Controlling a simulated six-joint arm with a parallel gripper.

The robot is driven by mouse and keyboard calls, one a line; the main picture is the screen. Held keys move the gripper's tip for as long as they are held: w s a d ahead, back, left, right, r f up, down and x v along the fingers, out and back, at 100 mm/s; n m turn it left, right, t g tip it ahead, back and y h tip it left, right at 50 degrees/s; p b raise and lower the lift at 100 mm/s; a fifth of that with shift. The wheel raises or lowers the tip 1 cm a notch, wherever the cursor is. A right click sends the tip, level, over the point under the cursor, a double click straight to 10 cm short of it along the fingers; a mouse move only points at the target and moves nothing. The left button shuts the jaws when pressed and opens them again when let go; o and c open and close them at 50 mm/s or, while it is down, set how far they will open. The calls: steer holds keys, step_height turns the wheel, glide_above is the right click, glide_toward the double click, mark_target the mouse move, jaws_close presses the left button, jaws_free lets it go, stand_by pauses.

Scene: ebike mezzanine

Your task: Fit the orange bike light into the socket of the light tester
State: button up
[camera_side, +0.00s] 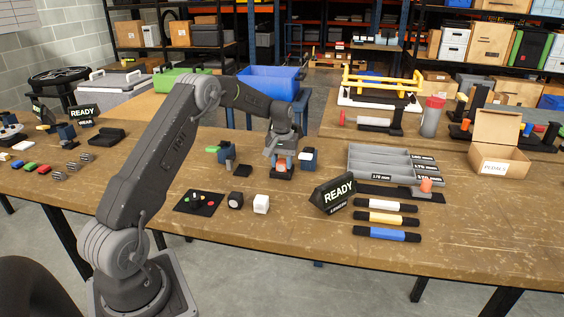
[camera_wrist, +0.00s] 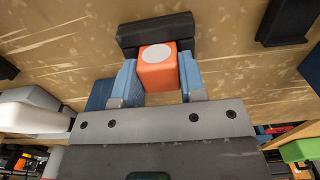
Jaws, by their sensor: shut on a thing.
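The orange bike light (camera_wrist: 158,70), a small block with a pale round face, is between the blue-tipped fingers of my gripper (camera_wrist: 158,88) in the wrist view. My gripper is shut on it. A black block (camera_wrist: 155,28), which looks like the tester's socket part, lies right against the light's far end; I cannot tell whether the light is seated in it. In the side view my gripper (camera_side: 281,160) is low over the bench, with the orange light (camera_side: 280,166) just above a dark base (camera_side: 281,175). A black display (camera_side: 333,194) reading READY stands to the right.
A black cube (camera_side: 235,201), a white cube (camera_side: 261,204) and a dark mat (camera_side: 199,201) lie in front. A grey tray (camera_side: 390,163) and several coloured tubes lie right. The bench's front strip is clear.

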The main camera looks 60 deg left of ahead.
steer(key=o, duration=0.5)
steer(key=shift+f, duration=0.15)
steer(key=o, duration=0.4)
